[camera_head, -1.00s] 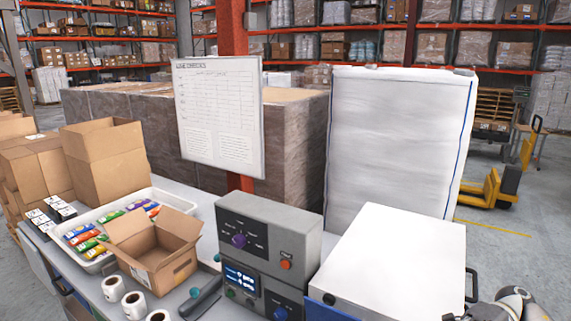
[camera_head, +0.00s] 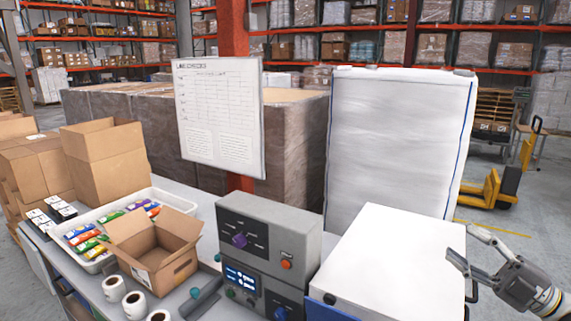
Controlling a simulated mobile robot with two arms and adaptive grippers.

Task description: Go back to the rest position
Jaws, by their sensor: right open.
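My right gripper (camera_head: 466,247) is at the right edge of the head view, beside the right side of the white-topped box (camera_head: 400,250). Its fingers are spread open with nothing between them. It looks raised near the level of the box top; I cannot tell whether it touches the box. My left gripper is not in view.
A grey control unit (camera_head: 268,238) with knobs stands beside the white-topped box. An open carton (camera_head: 158,262), a white tray (camera_head: 160,193) of coloured packs and several white rolls (camera_head: 134,302) crowd the bench's left. A yellow pallet truck (camera_head: 497,185) stands on the floor behind.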

